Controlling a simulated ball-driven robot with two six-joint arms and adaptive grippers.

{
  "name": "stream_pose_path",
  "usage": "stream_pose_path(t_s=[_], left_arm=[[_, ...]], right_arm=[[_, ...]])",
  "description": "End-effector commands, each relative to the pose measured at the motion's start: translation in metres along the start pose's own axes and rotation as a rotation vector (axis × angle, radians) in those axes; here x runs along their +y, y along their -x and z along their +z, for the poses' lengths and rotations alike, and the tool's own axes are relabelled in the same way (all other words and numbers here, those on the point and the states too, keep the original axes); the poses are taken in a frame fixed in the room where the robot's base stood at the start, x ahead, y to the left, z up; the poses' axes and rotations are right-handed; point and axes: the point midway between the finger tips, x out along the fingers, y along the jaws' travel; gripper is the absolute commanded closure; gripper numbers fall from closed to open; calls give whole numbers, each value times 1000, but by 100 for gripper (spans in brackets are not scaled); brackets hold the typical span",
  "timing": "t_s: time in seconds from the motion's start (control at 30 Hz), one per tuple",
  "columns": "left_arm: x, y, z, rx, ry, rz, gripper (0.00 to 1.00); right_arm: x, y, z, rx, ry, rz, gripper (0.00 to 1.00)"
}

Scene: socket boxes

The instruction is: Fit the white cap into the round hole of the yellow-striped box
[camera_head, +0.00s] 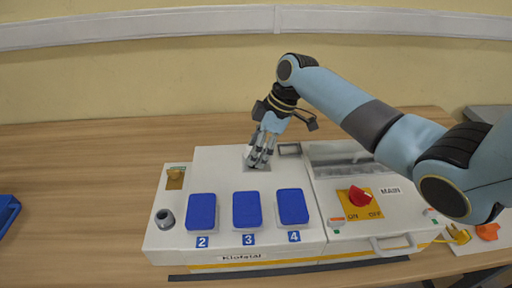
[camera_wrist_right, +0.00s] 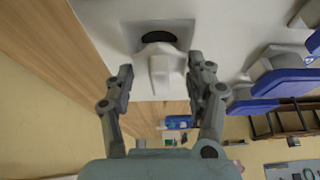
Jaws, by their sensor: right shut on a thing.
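The white box (camera_head: 218,165) with a yellow stripe along its lower front stands on the table. My right gripper (camera_head: 260,163) points down over a grey recess at the back of its top. In the right wrist view, my right gripper (camera_wrist_right: 160,78) is shut on the white cap (camera_wrist_right: 160,70), which sits between its two fingers. The dark round hole (camera_wrist_right: 158,36) shows just beyond the cap, partly covered by it. I cannot tell whether the cap touches the hole's rim. In the head view the fingers hide the cap. My left gripper is not in view.
Blue covers (camera_head: 247,209) line the front of the box top, with a grey round socket (camera_head: 165,218) at the left. A box with a red knob (camera_head: 359,196) adjoins at the right. A blue object (camera_head: 6,212) lies far left.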

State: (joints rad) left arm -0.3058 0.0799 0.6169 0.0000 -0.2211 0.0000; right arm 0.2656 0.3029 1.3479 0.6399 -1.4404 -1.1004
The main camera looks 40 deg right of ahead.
Motion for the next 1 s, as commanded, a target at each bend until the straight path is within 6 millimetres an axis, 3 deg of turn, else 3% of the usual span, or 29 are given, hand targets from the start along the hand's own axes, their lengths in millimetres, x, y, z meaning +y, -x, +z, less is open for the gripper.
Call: stream_pose_path(t_s=[0.3, 1.0], left_arm=[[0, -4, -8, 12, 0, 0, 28], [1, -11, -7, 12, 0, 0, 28]], right_arm=[[0, -6, 2, 0, 0, 0, 75], [0, -17, 7, 0, 0, -1, 75]])
